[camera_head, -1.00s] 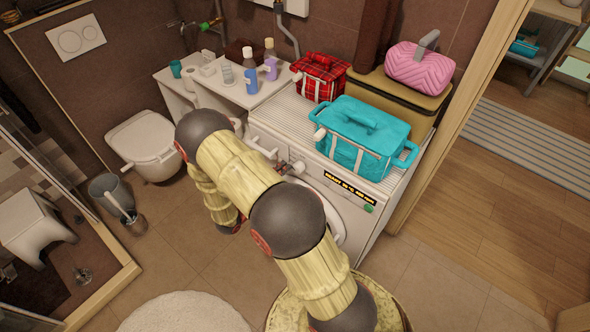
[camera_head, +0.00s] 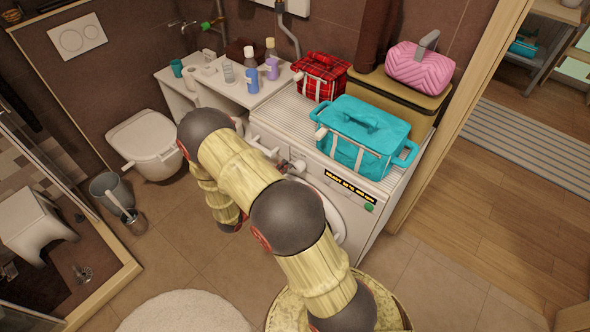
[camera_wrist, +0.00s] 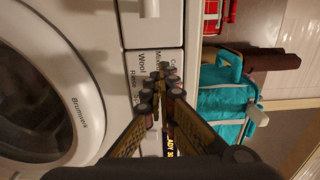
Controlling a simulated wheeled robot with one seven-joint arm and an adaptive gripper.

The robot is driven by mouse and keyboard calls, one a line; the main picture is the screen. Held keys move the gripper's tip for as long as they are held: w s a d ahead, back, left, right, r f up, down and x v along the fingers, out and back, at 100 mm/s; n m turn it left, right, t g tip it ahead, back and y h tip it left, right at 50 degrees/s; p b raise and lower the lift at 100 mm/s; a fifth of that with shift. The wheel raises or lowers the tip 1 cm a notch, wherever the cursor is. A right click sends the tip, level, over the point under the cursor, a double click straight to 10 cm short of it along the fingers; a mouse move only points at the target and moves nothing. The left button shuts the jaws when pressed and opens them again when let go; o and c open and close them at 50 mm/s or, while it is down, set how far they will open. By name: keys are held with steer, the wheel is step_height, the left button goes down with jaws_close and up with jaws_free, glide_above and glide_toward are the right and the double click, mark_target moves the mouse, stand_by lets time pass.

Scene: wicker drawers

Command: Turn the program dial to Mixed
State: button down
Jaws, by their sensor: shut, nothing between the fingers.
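The white washing machine (camera_head: 345,165) stands in the middle of the head view, with a lit text display (camera_head: 350,187) and a green button (camera_head: 369,207) on its front panel. In the wrist view, the panel (camera_wrist: 138,95) carries printed program words, among them Wool and what looks like Mixed. My gripper (camera_wrist: 163,70) is shut, its fingertips together over these words. It also shows small at the panel in the head view (camera_head: 296,166). The program dial is not clearly visible; the fingers cover that area. I cannot tell whether they touch it or where it points.
A teal bag (camera_head: 365,130) and a red plaid bag (camera_head: 320,77) sit on the machine's top. A pink bag (camera_head: 420,68) rests on a box behind. The round machine door (camera_wrist: 45,100) is close to my gripper. A toilet (camera_head: 150,140) stands at the left.

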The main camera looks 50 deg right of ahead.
steer(key=shift+s+d+f+p, duration=0.1)
steer(key=shift+s+f+p, duration=0.15)
steer(key=shift+f+p, duration=0.9)
stand_by(0.4)
steer(key=shift+w+r, duration=0.2)
steer(key=shift+r, duration=0.1)
steer(key=shift+w+a+p, duration=0.1)
steer(key=shift+a+p, duration=0.65)
steer(key=shift+a, duration=2.05)
